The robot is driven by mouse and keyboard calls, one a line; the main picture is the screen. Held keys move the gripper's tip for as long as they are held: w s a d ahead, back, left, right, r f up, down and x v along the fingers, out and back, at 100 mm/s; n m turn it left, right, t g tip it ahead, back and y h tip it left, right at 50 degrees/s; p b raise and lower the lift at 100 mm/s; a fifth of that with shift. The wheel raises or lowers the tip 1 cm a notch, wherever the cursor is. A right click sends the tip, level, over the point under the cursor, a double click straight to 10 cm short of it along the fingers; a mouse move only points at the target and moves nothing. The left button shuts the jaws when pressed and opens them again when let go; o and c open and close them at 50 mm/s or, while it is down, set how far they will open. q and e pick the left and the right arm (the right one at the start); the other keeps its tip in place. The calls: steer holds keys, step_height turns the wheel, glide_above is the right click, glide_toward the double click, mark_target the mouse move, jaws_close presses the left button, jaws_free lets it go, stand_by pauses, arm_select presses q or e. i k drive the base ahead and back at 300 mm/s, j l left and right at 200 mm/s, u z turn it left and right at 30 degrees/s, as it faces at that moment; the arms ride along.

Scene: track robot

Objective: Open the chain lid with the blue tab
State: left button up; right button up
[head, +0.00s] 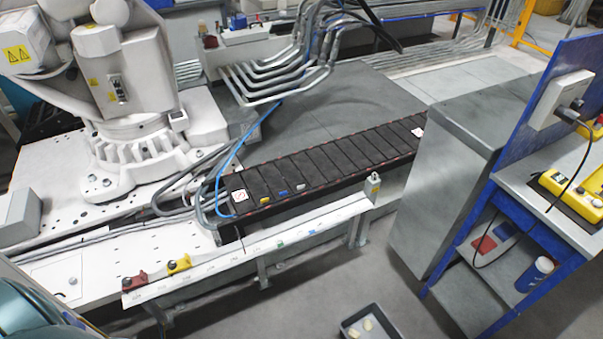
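The black cable chain (335,160) runs in a row of flat dark lids beside the big white robot arm's track. The lid with the blue tab (282,193) is near the chain's left end, and the lid surface (270,178) looks flat and shut. A lid with a yellow tab (265,199) is to its left, and one with a pale grey tab (300,187) is to its right. Neither of my grippers is in view, and nothing touches the lids.
A large white industrial arm (115,80) stands behind left. A blue hose (240,148) and grey cables lie by the chain's left end. A pale rail (280,237) runs along its front. A grey cabinet (455,150) stands right. A grey tray (370,325) sits low in front.

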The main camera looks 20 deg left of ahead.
mark_target(277, 186)
steer(key=i+j+z, duration=0.15)
steer(key=i+j, duration=0.55)
